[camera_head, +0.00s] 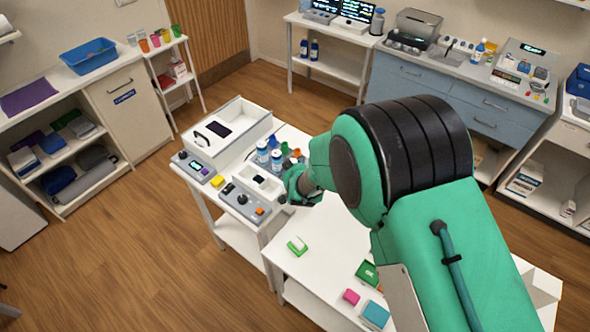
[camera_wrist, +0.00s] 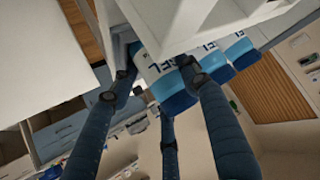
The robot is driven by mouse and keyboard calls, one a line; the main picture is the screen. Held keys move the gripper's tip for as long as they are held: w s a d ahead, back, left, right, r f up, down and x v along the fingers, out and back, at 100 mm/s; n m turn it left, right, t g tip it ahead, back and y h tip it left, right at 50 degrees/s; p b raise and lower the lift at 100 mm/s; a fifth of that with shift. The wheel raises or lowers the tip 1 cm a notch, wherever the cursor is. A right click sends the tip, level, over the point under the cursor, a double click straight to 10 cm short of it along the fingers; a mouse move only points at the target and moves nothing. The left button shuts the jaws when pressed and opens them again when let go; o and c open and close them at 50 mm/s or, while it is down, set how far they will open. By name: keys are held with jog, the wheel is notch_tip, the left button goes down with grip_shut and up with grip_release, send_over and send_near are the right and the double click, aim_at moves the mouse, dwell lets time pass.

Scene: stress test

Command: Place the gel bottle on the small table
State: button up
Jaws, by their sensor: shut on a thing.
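A bottle labelled GEL (camera_wrist: 158,68), white with blue bands, sits between the dark blue fingers of my gripper (camera_wrist: 163,95) in the wrist view, and the gripper is shut on it. In the head view my gripper (camera_head: 297,186) is low over the white table in the middle, partly hidden by my green arm; the held bottle cannot be made out clearly there. Similar white and blue bottles (camera_head: 263,153) stand just left of my gripper. They also show beside the held one in the wrist view (camera_wrist: 240,50). A small white table (camera_head: 290,272) with a bare area lies in front.
A white tray (camera_head: 246,110) and control boxes (camera_head: 248,201) crowd the middle table. A green-and-white block (camera_head: 297,246), a pink block (camera_head: 351,297) and a teal box (camera_head: 374,315) lie on the front table. A small stand with cups (camera_head: 160,48) is at the back left.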

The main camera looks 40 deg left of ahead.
jog(key=shift+s+d+f, duration=0.15)
jog(key=shift+d+f, duration=0.1)
jog(key=shift+f, duration=0.35)
jog(key=o, duration=1)
jog(key=shift+f, duration=0.1)
jog(key=o, duration=0.5)
jog(key=shift+a+f, duration=0.1)
jog(key=shift+f, duration=0.1)
jog(key=shift+c, duration=0.2)
jog(key=shift+r, duration=0.25)
jog(key=shift+r, duration=0.1)
jog(key=shift+a+r, duration=0.1)
jog(key=shift+r, duration=0.05)
